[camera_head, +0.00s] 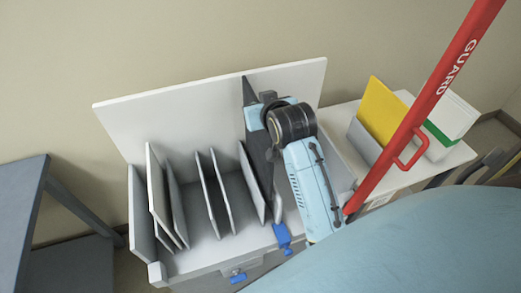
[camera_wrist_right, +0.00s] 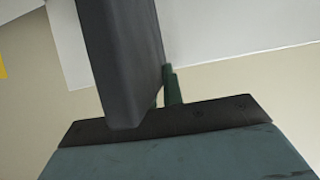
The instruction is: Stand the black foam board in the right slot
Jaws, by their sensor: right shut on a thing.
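The black foam board (camera_head: 257,146) is a thin dark sheet, nearly upright, at the right part of the white slotted rack (camera_head: 180,118). My right gripper (camera_head: 258,108) is shut on its upper part. The board's lower part reaches down between the rack's right-hand dividers (camera_head: 251,182); whether its bottom edge touches the rack floor I cannot tell. My right arm hides much of the rack's right end. In the right wrist view a dark slab (camera_wrist_right: 122,55) rises close to the lens; I cannot tell whether it is board or finger. My left gripper is out of view.
Several grey-white dividers stand in the rack's left and middle. Blue clamps (camera_head: 283,236) sit at its front edge. A red guard bar (camera_head: 425,103) slants up at the right, close to my arm. Behind it, a side table holds a yellow board (camera_head: 383,108). A grey table (camera_head: 22,195) stands left.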

